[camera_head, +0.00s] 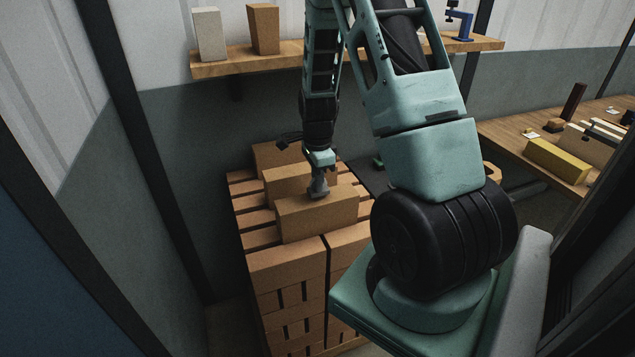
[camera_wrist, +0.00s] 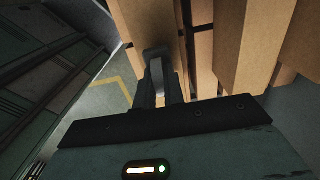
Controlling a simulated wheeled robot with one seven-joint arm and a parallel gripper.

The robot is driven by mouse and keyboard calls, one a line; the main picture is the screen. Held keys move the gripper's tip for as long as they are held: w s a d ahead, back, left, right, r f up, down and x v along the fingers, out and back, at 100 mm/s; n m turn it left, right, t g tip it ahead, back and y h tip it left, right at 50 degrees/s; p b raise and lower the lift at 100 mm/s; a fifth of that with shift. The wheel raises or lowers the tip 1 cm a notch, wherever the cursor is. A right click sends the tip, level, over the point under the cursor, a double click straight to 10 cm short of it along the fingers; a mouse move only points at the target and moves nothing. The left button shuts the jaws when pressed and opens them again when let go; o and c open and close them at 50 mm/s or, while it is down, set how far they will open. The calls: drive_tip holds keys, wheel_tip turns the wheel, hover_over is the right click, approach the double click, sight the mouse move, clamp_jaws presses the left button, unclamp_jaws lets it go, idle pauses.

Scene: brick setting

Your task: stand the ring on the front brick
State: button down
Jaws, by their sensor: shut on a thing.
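The front brick (camera_head: 318,219) is a tan block lying on top of the brick stack. My gripper (camera_head: 319,176) points down above it and is shut on a grey ring (camera_head: 318,188). In the head view the ring's lower end overlaps the top of the front brick; I cannot tell whether it touches. In the wrist view the ring (camera_wrist: 155,57) shows edge-on between my fingertips (camera_wrist: 160,90), with tan brick faces close behind it. The fingers hide part of the ring.
More bricks (camera_head: 285,178) stand behind the front brick on the slatted stack (camera_head: 285,266). A wall shelf (camera_head: 240,65) holds a white block (camera_head: 209,34), a tan block (camera_head: 263,29) and a blue clamp (camera_head: 459,24). A workbench (camera_head: 510,137) with a yellow block (camera_head: 557,160) is at right.

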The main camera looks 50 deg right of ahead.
drive_tip(key=shift+f, duration=0.65)
drive_tip(key=shift+f, duration=0.2)
drive_tip(key=c, duration=1.5)
unclamp_jaws()
drive_tip(key=shift+r, duration=0.2)
